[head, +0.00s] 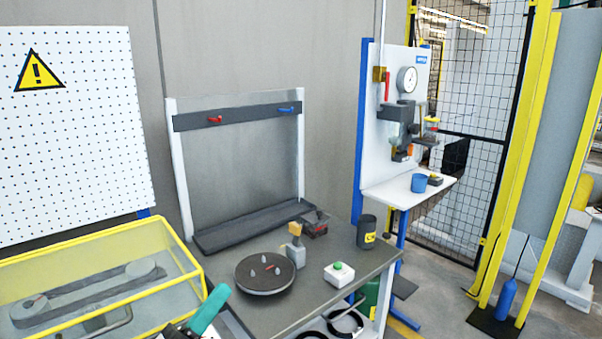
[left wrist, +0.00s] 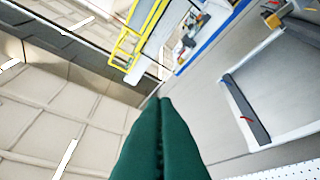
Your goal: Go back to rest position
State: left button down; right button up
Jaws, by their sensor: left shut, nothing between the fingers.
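My left gripper (head: 221,291) shows at the bottom of the head view, its teal fingers pointing up and to the right. It is in front of the table, between the yellow-framed case and the round dark turntable. In the left wrist view its dark green fingers (left wrist: 165,101) lie side by side, shut, with nothing between them. The fingers point up toward the ceiling and far wall. My right gripper is in neither view. The dark turntable (head: 265,286) on the table carries a few small grey pegs and no coil.
The grey table (head: 310,305) holds a white box with a green button (head: 339,273), a dark cup (head: 367,232) and a rack (head: 240,118). The yellow-framed case (head: 190,253) stands close on the left. Black rings (head: 345,325) lie below the table's front edge.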

pick_arm(q)
jog(key=s+a+f+n+g+y, duration=0.1)
jog(key=a+f+n+g+y, duration=0.15)
jog(key=f+n+y, duration=0.4)
jog(key=s+a+f+n+g+y, duration=0.2)
jog(key=a+f+n+y, duration=0.15)
jog(key=f+n, duration=0.5)
jog(key=s+a+f+n+g+y, duration=0.15)
jog(key=a+f+n+y, duration=0.35)
jog(key=n, duration=0.5)
jog(key=s+d+f+n+g+h, duration=0.25)
jog(key=s+f+n+g, duration=0.7)
jog(key=s+f, duration=0.5)
notch_tip(320, 180, down, 23)
jog(key=s+m+g, duration=0.1)
jog(key=s, duration=0.1)
jog(key=s+a+f+g, duration=0.1)
jog(key=s+a+f, duration=0.1)
jog(key=s+f, duration=1.4)
jog(key=shift+s+a+f, duration=0.3)
jog(key=shift+s+f, duration=0.05)
jog(key=shift+f, duration=0.2)
